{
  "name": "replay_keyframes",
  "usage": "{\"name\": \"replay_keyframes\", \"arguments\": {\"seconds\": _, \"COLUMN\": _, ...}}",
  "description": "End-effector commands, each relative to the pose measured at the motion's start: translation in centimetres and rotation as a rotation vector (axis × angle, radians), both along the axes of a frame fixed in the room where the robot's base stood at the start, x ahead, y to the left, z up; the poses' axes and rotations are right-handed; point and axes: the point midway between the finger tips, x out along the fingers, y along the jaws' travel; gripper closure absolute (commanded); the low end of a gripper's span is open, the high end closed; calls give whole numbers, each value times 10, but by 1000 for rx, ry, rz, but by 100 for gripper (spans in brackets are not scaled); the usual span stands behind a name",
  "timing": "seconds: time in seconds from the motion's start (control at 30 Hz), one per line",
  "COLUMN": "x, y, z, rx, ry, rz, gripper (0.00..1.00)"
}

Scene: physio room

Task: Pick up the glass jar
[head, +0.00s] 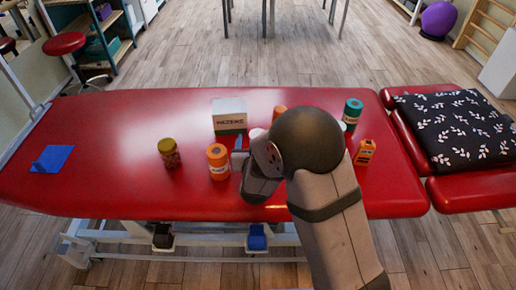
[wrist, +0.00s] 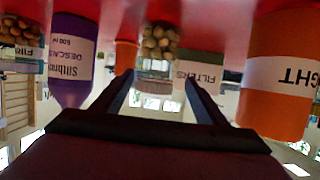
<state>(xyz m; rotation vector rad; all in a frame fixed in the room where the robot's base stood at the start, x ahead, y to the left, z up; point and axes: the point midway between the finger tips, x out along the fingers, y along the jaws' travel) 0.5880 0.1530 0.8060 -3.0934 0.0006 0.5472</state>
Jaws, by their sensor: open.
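A clear glass jar of tan round pieces (wrist: 160,42) appears upside down in the wrist view, straight ahead between my fingertips. My gripper (wrist: 160,80) is open, with nothing visibly held; I cannot tell the exact gap to the jar. In the head view my gripper (head: 240,150) is low over the red table, just right of an orange container (head: 218,162). A pale round top (head: 257,133) beside my wrist may be this jar; my arm hides the rest. Another jar, yellow-lidded with reddish contents (head: 169,153), stands farther left.
The orange container is close at right in the wrist view (wrist: 285,75). A white-and-green box (head: 229,112), a purple bottle (wrist: 73,55) and an orange object (wrist: 127,55) stand around. A teal-topped container (head: 352,112) and orange carton (head: 365,152) are right. The table's left (head: 100,150) is mostly clear.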

Motion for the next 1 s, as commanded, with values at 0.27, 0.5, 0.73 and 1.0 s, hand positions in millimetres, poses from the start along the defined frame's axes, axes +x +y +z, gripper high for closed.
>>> {"name": "replay_keyframes", "arguments": {"seconds": 0.27, "x": 10, "y": -2, "z": -2, "rx": 0, "ry": 0, "rz": -1, "gripper": 34}}
{"name": "replay_keyframes", "arguments": {"seconds": 0.5, "x": 38, "y": -9, "z": -9, "rx": 0, "ry": 0, "rz": -1, "gripper": 34}}
{"name": "replay_keyframes", "arguments": {"seconds": 0.73, "x": 53, "y": -8, "z": -14, "rx": 0, "ry": 0, "rz": 1, "gripper": 34}}
{"name": "replay_keyframes", "arguments": {"seconds": 1.0, "x": 53, "y": -8, "z": -15, "rx": 0, "ry": 0, "rz": 1, "gripper": 39}}
